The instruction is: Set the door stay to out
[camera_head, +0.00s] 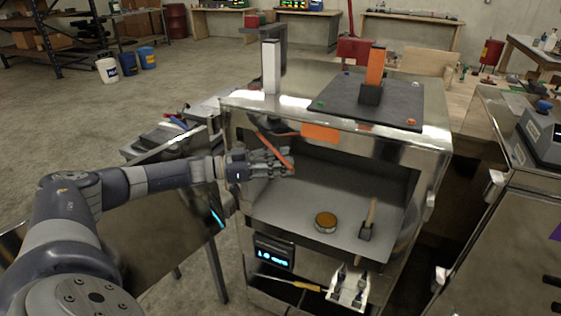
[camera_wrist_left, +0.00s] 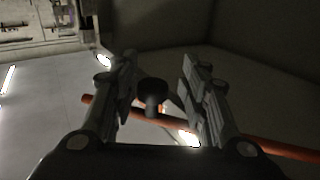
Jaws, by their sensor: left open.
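A thin orange-red rod (camera_head: 274,150), which looks like the door stay, slants across the upper left of the metal cabinet's opening. My left gripper (camera_head: 287,162) is at the opening's left side, close to the rod's lower end. In the left wrist view the rod (camera_wrist_left: 260,147) crosses the picture near my left gripper (camera_wrist_left: 161,62), whose fingers are apart. A black knob (camera_wrist_left: 152,92) shows between the fingers. I cannot tell whether the fingers touch the rod or knob. The cabinet door is hard to make out. My right gripper is not in view.
The metal cabinet (camera_head: 438,160) holds a round tin (camera_head: 325,222) and a wooden-handled brush (camera_head: 367,222) on its floor. A dark board (camera_head: 340,98) with an orange block lies on top. A side table (camera_head: 150,146) stands left. Open floor lies farther left.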

